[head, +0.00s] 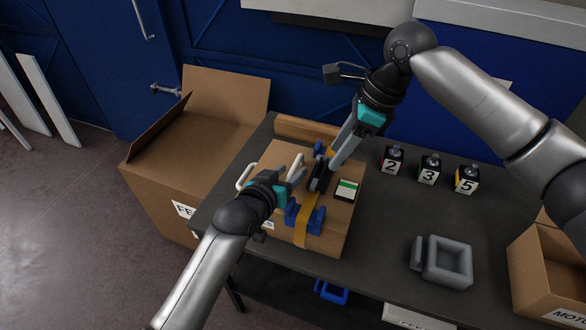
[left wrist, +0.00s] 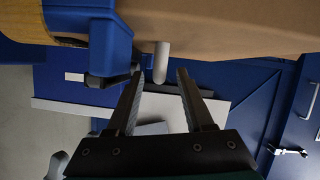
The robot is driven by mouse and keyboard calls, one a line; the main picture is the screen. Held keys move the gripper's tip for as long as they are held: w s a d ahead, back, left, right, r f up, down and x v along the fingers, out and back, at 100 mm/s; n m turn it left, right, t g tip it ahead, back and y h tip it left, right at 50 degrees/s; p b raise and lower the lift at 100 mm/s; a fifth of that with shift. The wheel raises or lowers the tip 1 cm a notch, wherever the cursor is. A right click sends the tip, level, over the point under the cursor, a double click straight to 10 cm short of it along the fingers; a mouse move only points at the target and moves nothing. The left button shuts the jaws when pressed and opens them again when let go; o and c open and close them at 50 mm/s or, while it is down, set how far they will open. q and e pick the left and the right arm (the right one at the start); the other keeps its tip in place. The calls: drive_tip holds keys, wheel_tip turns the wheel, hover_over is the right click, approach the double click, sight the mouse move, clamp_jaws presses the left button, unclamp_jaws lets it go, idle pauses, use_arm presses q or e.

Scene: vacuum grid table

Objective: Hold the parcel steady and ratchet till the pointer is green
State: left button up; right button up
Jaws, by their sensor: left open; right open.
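The brown cardboard parcel (head: 283,158) sits on the dark table with a yellow strap (head: 307,224) over it and blue corner pieces (head: 304,218) at its edges. A black ratchet (head: 319,178) lies on the strap on top. A small white and green gauge (head: 346,190) lies beside it; its pointer is too small to read. My left gripper (head: 298,172) is open over the parcel's left part. In the left wrist view a pale handle end (left wrist: 160,62) shows between and just beyond its open fingers (left wrist: 158,80). My right gripper (head: 336,164) is open close to the ratchet; contact cannot be told.
Small black blocks numbered 2 (head: 392,160), 3 (head: 429,169) and 5 (head: 466,180) stand at the back right. Open cardboard boxes stand left (head: 160,175) and right (head: 545,275).

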use_arm(q)
drive_tip(key=shift+x, duration=1.05)
drive_tip(key=shift+c, duration=0.4)
clamp_jaws()
idle(0.4)
